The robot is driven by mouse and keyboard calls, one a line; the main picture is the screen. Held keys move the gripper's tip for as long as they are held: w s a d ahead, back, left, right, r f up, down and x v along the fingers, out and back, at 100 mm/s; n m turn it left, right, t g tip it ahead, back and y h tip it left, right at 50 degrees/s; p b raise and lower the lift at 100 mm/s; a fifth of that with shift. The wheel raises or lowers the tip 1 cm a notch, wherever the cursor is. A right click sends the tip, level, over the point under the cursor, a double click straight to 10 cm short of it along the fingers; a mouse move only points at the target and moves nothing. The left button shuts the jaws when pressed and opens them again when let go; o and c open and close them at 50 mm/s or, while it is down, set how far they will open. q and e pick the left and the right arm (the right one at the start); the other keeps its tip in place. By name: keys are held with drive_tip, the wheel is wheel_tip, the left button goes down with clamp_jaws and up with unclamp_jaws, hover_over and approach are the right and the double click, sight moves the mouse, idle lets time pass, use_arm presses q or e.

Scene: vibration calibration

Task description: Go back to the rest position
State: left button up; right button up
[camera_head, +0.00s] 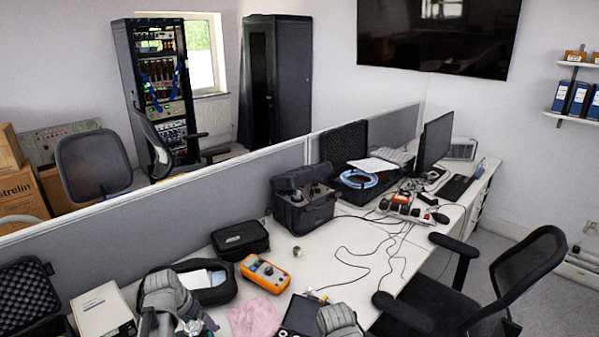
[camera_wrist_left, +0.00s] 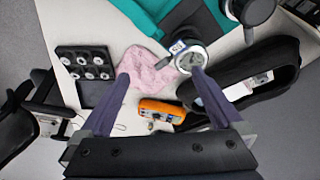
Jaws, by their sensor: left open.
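My left gripper (camera_wrist_left: 160,76) is open in the left wrist view, its two purple-grey fingers spread with nothing held between them. Beyond them are a pink cloth (camera_wrist_left: 146,66) and an orange multimeter (camera_wrist_left: 160,109) on the white bench. A round metal-rimmed device (camera_wrist_left: 189,58) lies close to the right fingertip; I cannot tell whether they touch. In the head view, my grey left arm is at the bottom left, left of the multimeter (camera_head: 265,273) and cloth (camera_head: 254,317). A grey arm part shows at the bottom centre, but my right gripper is not in view.
A black tray of metal discs (camera_wrist_left: 84,66) lies near the cloth. An open black case (camera_head: 217,288), a closed black case (camera_head: 240,239) and a tool bag (camera_head: 304,203) stand along the partition. Cables cross the bench. An office chair (camera_head: 480,290) stands at the right.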

use_arm(q)
drive_tip(key=s+d+g, duration=0.1)
drive_tip(key=s+d, duration=0.3)
drive_tip(key=d, duration=0.4)
drive_tip(key=s+d+m+g+y, duration=0.1)
drive_tip(key=s+d, duration=0.3)
drive_tip(key=d, duration=0.5)
drive_tip(key=s+d+f+g+y, duration=0.1)
drive_tip(key=s+d+g, duration=0.1)
drive_tip(key=s+d, duration=0.3)
drive_tip(key=d, duration=0.4)
drive_tip(key=shift+d, duration=0.2)
drive_tip(key=shift+s, duration=0.1)
drive_tip(key=shift+c, duration=0.4)
